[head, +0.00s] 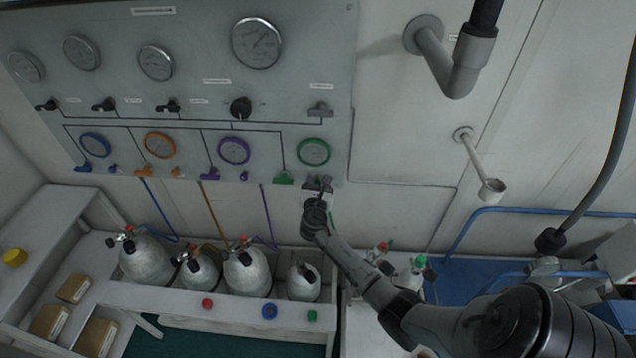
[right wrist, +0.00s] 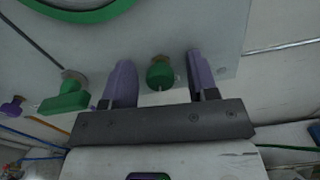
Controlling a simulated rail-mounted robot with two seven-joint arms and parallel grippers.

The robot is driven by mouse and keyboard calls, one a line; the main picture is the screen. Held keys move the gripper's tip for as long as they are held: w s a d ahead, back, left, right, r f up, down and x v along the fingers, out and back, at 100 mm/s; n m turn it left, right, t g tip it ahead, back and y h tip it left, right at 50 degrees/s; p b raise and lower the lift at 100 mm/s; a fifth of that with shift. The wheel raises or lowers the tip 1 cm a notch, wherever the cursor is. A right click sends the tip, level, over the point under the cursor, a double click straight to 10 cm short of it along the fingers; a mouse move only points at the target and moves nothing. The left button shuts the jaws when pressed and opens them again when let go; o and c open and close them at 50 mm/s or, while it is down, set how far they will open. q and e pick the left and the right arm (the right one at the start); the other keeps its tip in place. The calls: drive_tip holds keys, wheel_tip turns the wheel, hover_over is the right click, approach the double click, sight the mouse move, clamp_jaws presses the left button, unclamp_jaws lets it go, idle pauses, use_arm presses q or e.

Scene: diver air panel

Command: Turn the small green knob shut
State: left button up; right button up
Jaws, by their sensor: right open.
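The small green knob (right wrist: 160,73) sticks out of the lower edge of the grey panel (right wrist: 190,25) in the right wrist view. My right gripper (head: 319,184) is at the panel's lower right, below the green-rimmed gauge (head: 314,152). Its jaws are open, with one purple-grey finger on each side of the knob and a gap on both sides. In the head view the gripper hides the knob. My left gripper is not in view.
A green lever valve (head: 284,178) sits just left of the right gripper, also in the right wrist view (right wrist: 66,98). Purple, orange and blue valves line the panel further left. Several grey cylinders (head: 247,272) stand below. A wall pipe (head: 455,70) juts out at right.

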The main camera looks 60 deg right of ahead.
drive_tip(key=shift+c, duration=0.5)
drive_tip(key=c, duration=0.8)
drive_tip(key=shift+c, duration=0.2)
